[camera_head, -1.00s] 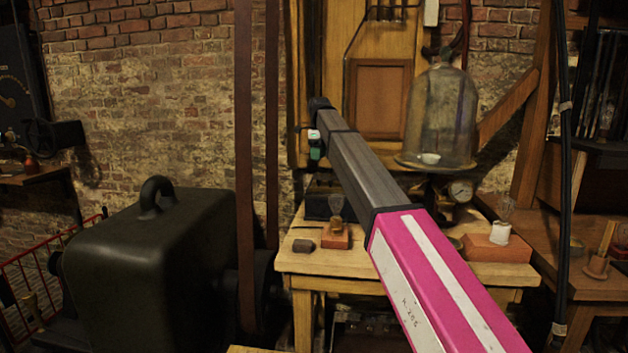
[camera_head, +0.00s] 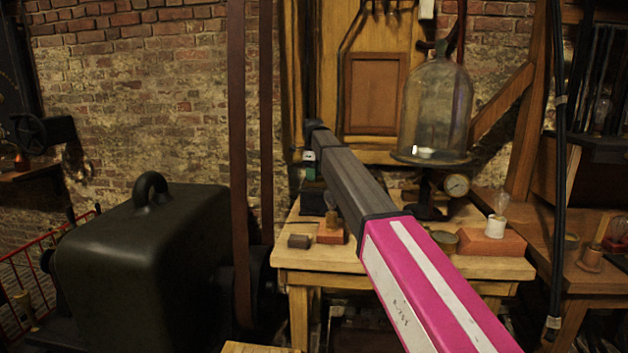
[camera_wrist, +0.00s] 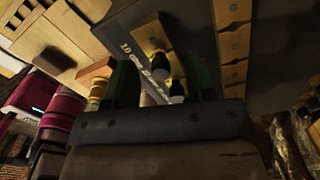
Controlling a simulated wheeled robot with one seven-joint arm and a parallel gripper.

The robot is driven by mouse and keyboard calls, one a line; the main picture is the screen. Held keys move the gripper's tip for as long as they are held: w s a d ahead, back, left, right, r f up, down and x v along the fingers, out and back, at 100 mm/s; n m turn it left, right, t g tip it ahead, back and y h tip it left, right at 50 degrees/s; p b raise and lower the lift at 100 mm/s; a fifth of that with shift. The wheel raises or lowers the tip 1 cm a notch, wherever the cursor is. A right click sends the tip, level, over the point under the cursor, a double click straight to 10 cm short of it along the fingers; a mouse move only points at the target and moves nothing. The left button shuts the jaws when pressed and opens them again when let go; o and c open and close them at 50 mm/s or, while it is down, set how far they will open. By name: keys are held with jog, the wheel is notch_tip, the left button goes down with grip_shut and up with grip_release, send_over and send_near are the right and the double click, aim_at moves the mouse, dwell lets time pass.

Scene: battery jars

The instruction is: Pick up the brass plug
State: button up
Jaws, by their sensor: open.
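My gripper (camera_wrist: 162,78) is open in the wrist view, its two dark green fingers apart. Between them show two small plug-like pieces with black tops and pale lower parts, one farther (camera_wrist: 160,66) and one nearer (camera_wrist: 177,92). I cannot tell for sure which is the brass plug, and neither appears gripped. They are by a dark box top (camera_wrist: 205,20) with pale lettering and a row of brass-coloured blocks (camera_wrist: 233,42). In the head view my gripper (camera_head: 310,170) is just above the dark box (camera_head: 312,199) on the wooden table; the plugs are too small to make out there.
On the table (camera_head: 340,262) stand a small dark block (camera_head: 299,241), an orange-brown block (camera_head: 330,233) and a bulb on a brick-coloured base (camera_head: 492,242). A glass bell jar (camera_head: 436,105) stands behind. A large dark machine (camera_head: 140,260) is at left.

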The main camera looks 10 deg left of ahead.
jog(key=shift+f, duration=0.45)
grip_shut()
jog(key=shift+r, duration=0.15)
notch_tip(320, 180, up, 4)
jog(key=shift+f, duration=0.1)
jog(key=s+a+r, duration=0.4)
jog(key=s+r, duration=0.3)
jog(key=s, duration=0.4)
jog(key=w+d+f, duration=0.2)
jog(key=w, duration=0.7)
jog(key=w+d+f, duration=0.2)
jog(key=w, duration=0.8)
jog(key=shift+s+a+f, duration=0.1)
jog(key=shift+s+f, duration=0.05)
jog(key=shift+f, duration=1)
jog(key=shift+s+a+f, duration=0.1)
jog(key=shift+f, duration=1)
